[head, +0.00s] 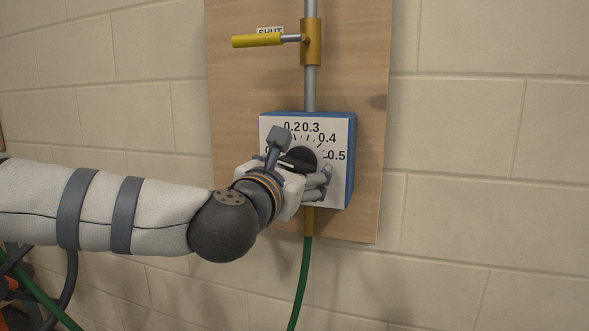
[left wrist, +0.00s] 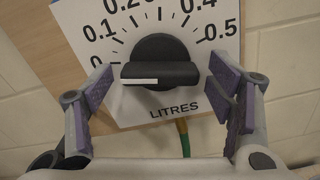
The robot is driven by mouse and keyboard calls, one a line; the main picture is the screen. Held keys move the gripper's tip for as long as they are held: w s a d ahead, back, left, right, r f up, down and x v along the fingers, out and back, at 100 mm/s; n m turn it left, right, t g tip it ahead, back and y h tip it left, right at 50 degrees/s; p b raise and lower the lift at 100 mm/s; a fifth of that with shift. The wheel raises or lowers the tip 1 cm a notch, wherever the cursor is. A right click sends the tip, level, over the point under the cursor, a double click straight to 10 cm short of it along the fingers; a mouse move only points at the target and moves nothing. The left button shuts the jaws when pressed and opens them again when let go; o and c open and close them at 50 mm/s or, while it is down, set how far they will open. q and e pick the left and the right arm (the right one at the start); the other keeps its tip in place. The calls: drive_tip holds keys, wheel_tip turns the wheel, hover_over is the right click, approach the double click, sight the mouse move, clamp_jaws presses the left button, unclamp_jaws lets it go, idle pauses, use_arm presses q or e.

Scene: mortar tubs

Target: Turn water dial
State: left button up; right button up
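The water dial is a black round knob (left wrist: 160,62) with a grip bar and a white pointer line, on a white scale plate marked in litres. In the left wrist view the white line lies on the left half of the bar, towards the low end of the scale. The dial also shows in the head view (head: 300,158), partly hidden by my gripper. My left gripper (left wrist: 160,92) is open, its purple-padded fingers apart on either side of the knob, with gaps to it. It also shows in the head view (head: 303,180). My right gripper is not in view.
The dial sits on a blue box (head: 351,160) on a wooden board (head: 240,90). Above it, a yellow lever (head: 256,40) labelled SHUT lies level on a vertical pipe (head: 310,88). A green hose (head: 301,280) hangs below. The block wall at right is clear.

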use_arm(q)
drive_tip(key=c, duration=1)
drive_tip(key=shift+c, duration=0.2)
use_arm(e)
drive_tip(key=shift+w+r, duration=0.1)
use_arm(q)
drive_tip(key=m, duration=0.1)
drive_tip(key=m+p, duration=0.1)
drive_tip(key=shift+r+m+p, duration=0.3)
drive_tip(key=shift+m, duration=0.1)
drive_tip(key=m+p, duration=0.1)
drive_tip(key=m, duration=0.1)
drive_tip(key=shift+m, duration=0.4)
drive_tip(key=m+p, duration=0.2)
drive_tip(key=m, duration=0.2)
drive_tip(key=shift+a+m, duration=0.1)
drive_tip(key=shift+m, duration=0.2)
drive_tip(key=shift+m+p, duration=0.5)
drive_tip(key=shift+m, duration=0.2)
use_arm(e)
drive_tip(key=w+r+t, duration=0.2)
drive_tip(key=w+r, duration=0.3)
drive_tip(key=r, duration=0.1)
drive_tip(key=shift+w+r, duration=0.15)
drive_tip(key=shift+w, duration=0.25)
use_arm(q)
drive_tip(key=shift+f, duration=0.15)
